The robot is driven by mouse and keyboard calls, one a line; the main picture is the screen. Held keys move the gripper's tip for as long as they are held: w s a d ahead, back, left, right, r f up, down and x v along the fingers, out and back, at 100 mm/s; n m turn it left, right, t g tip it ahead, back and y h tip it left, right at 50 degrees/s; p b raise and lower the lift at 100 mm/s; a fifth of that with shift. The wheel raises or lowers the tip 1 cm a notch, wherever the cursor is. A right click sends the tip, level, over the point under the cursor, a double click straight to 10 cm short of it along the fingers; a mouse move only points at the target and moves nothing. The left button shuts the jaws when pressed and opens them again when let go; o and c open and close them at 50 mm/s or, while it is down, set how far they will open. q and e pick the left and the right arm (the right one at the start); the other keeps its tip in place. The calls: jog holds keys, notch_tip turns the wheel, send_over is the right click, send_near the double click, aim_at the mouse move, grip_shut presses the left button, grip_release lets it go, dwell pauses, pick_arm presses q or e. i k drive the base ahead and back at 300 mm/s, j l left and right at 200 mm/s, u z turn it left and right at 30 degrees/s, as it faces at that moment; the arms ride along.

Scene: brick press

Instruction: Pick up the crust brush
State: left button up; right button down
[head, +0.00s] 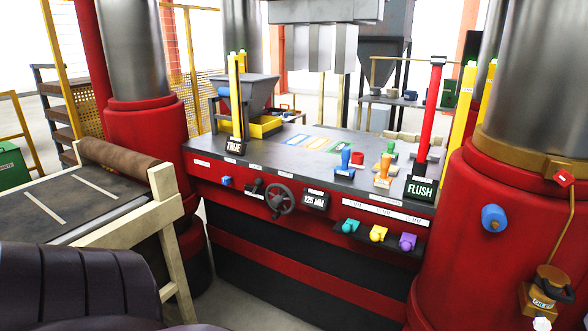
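I cannot make out a crust brush for certain. At the lower right, a tan and brown item (549,283) with a small lettered label sits against the red column; the label is too small to read surely, and I cannot tell whether this is the brush. A blue-handled tool (346,158) and an orange-handled tool (384,167) stand upright on the press table. Neither of my grippers is in view, so their state does not show.
The red and black press table (300,230) carries a handwheel (280,199) and coloured knobs (378,234) on its front. Large red columns (470,255) flank the table. Bare floor shows between conveyor and press.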

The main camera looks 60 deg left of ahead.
aim_at(343, 172)
jog(key=u, duration=1.35)
